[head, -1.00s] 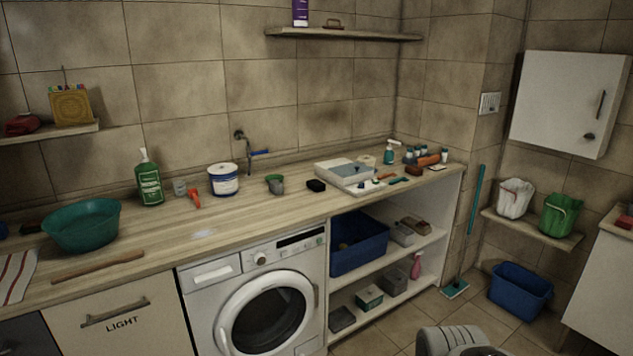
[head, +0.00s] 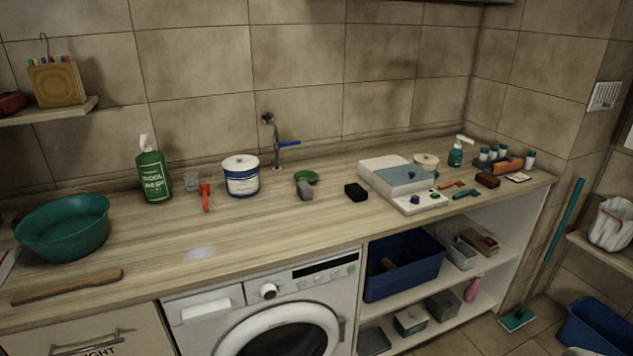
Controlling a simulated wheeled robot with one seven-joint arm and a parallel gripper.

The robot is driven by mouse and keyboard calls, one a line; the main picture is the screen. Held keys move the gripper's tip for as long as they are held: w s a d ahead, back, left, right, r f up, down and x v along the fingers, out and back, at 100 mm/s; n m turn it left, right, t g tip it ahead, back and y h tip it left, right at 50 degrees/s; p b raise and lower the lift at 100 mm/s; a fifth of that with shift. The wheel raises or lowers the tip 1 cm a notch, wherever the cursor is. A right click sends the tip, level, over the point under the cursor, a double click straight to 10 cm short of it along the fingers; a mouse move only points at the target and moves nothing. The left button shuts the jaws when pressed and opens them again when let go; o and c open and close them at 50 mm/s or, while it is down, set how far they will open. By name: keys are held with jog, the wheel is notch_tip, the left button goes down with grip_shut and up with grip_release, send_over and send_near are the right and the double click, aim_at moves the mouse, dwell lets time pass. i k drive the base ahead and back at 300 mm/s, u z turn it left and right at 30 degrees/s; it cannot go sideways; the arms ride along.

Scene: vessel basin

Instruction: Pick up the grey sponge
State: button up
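My gripper is not in view.
A blue and white tub (head: 241,176), a red-handled tool (head: 206,197) and a green bottle (head: 153,176) stand left of the grey block. A white tray-like unit (head: 385,180) is to the right. The counter front is mostly clear, with a teal basin (head: 63,227) at left.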

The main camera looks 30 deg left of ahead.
aim_at(303, 189)
jog(key=u, duration=0.4)
jog(key=i, duration=0.8)
jog(key=u, duration=1.55)
jog(key=i, duration=0.95)
jog(key=u, duration=0.2)
